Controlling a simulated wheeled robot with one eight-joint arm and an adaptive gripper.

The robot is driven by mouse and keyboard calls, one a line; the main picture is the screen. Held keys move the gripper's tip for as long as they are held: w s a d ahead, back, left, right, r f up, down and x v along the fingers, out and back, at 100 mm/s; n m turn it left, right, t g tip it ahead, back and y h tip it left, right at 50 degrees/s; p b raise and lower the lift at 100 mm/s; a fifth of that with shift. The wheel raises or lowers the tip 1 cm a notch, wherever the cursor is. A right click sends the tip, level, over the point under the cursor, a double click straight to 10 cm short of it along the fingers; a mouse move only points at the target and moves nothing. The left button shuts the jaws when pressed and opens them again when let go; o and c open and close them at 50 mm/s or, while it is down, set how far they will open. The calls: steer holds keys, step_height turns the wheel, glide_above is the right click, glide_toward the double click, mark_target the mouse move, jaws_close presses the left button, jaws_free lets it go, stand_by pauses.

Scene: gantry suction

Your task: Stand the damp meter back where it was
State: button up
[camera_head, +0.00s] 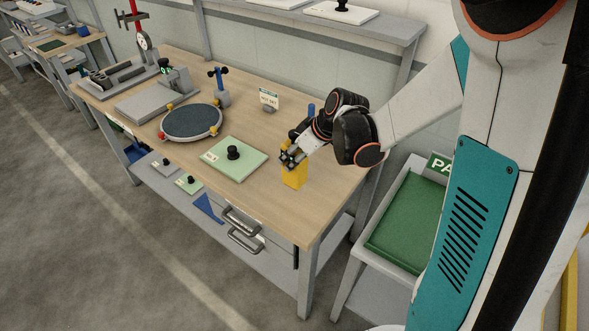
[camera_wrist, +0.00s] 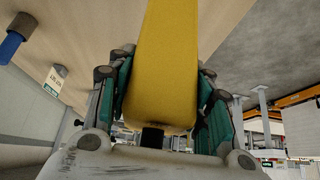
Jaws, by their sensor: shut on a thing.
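The damp meter looks like a yellow, box-shaped body (camera_head: 293,177) near the right part of the workbench. My gripper (camera_head: 290,158) is shut on its upper end. In the wrist view the yellow meter (camera_wrist: 168,65) fills the middle between the teal fingers, with a short black piece at its near end. It looks upright in the head view. I cannot tell whether its lower end touches the bench top.
The wooden bench (camera_head: 285,210) has free room around the meter. A green plate with a black knob (camera_head: 234,158) lies left of it, and a round dark turntable (camera_head: 191,122) beyond. A small sign (camera_head: 268,98) and blue post (camera_head: 311,110) stand behind. A green-lined tray (camera_head: 405,225) is at right.

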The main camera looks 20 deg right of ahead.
steer(key=shift+f+b, duration=0.65)
steer(key=shift+f, duration=1.55)
steer(key=shift+f, duration=0.1)
steer(key=shift+f, duration=0.15)
steer(key=o, duration=1.6)
steer(key=shift+c, duration=0.2)
steer(key=shift+r, duration=0.2)
steer(key=shift+s+r, duration=0.1)
steer(key=shift+r, duration=0.2)
steer(key=p+v, duration=0.3)
steer(key=v, duration=0.8)
steer(key=shift+d, duration=0.2)
steer(key=shift+s+r, duration=0.1)
steer(key=shift+r, duration=0.05)
